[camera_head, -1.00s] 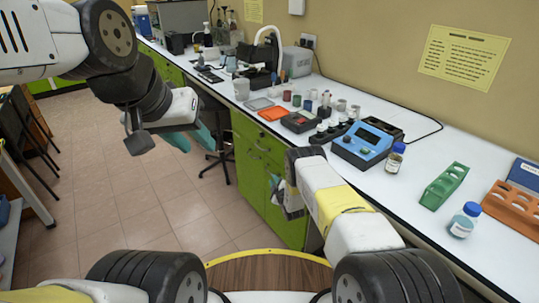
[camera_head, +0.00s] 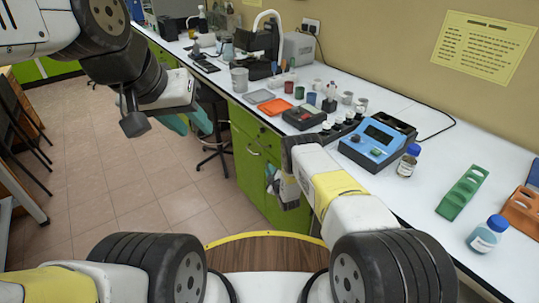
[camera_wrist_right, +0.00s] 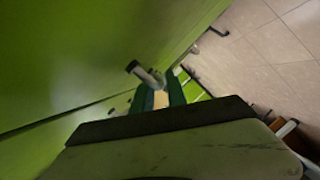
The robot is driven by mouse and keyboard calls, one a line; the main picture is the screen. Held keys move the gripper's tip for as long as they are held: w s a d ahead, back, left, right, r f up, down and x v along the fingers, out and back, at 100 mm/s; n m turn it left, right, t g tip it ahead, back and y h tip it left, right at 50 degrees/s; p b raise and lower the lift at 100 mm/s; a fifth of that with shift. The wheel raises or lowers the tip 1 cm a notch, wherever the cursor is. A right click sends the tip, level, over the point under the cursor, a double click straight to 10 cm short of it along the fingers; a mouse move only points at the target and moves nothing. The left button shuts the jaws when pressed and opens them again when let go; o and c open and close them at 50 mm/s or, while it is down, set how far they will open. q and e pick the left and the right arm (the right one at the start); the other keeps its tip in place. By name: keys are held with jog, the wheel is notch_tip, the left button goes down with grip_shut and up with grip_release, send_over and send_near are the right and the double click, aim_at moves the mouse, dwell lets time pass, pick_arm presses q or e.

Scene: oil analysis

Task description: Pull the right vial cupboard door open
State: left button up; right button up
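The green cupboard doors (camera_head: 244,140) stand under the white bench, and the door front by my right gripper looks closed. In the right wrist view the green door panel (camera_wrist_right: 75,60) fills the left side. A metal bar handle (camera_wrist_right: 148,75) with a dark end sticks out from it. My right gripper (camera_wrist_right: 160,97) has its two teal fingers apart, with the handle at their tips; I cannot tell if they touch it. In the head view my right wrist partly hides this gripper (camera_head: 271,179). My left gripper (camera_head: 190,122) hangs over the floor, away from the cupboard; its opening is unclear.
The white bench top (camera_head: 410,210) holds a blue instrument (camera_head: 376,140), a bottle (camera_head: 408,161), a green rack (camera_head: 462,192) and another bottle (camera_head: 487,234) near its front edge. A dark stool (camera_head: 212,150) stands left of the cupboard.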

grip_shut()
jog(key=shift+s+f, duration=0.15)
jog(key=shift+f, duration=0.05)
dwell(1.1)
